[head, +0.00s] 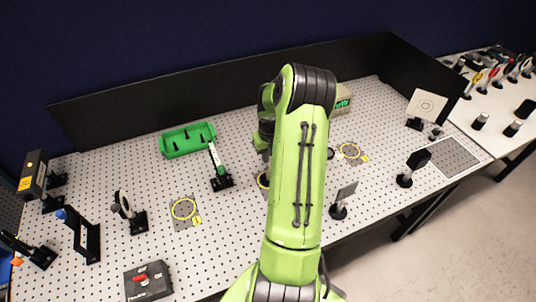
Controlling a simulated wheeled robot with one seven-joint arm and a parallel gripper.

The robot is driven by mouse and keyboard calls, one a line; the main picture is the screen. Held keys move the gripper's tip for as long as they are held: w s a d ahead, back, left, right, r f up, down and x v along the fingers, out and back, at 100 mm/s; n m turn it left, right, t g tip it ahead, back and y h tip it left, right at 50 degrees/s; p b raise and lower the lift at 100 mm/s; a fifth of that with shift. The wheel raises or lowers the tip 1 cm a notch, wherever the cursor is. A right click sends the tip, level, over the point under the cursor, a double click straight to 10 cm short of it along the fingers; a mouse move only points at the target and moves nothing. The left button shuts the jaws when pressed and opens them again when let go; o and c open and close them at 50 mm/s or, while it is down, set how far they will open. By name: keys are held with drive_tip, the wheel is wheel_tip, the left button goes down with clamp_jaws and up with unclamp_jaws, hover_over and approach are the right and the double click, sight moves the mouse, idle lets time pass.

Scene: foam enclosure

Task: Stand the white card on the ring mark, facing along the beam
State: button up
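A white card (427,105) with a faint ring printed on it stands upright on a dark post and base at the right of the board, near the black side wall. I cannot tell which one the task means. My arm crosses the middle of the view, and its wrist hangs behind the upper link. My gripper's fingers are hidden behind the arm.
A green tray (187,141) sits at the back left. A grey plate on a post (344,197) and a dark mount (413,165) stand front right. Several mounted parts and a dark box (148,282) are on the left. Black walls (150,105) close the back and right.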

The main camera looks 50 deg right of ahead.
drive_tip(key=o, duration=0.5)
drive_tip(key=shift+c, duration=0.2)
drive_tip(key=r, duration=0.4)
drive_tip(key=s+r, duration=0.1)
drive_tip(key=r, duration=0.7)
drive_tip(key=shift+s+a+r, duration=0.15)
drive_tip(key=shift+a, duration=0.2)
drive_tip(key=w+a+r+n+t+h, duration=0.1)
drive_tip(key=a+r+n, duration=0.4)
drive_tip(key=a+n, duration=0.4)
drive_tip(key=w+a+r+n+h, duration=0.1)
drive_tip(key=a+r+n, duration=0.4)
drive_tip(key=a+n, duration=0.4)
drive_tip(key=s+a+r+n+t+y, duration=0.1)
drive_tip(key=s+a+n, duration=0.5)
drive_tip(key=n, duration=0.6)
drive_tip(key=s+a+r+n+t+y, duration=0.1)
drive_tip(key=s+a+n+t, duration=0.1)
drive_tip(key=s+a+n, duration=0.5)
drive_tip(key=a+n, duration=0.3)
drive_tip(key=n, duration=0.2)
drive_tip(key=shift+y, duration=0.3)
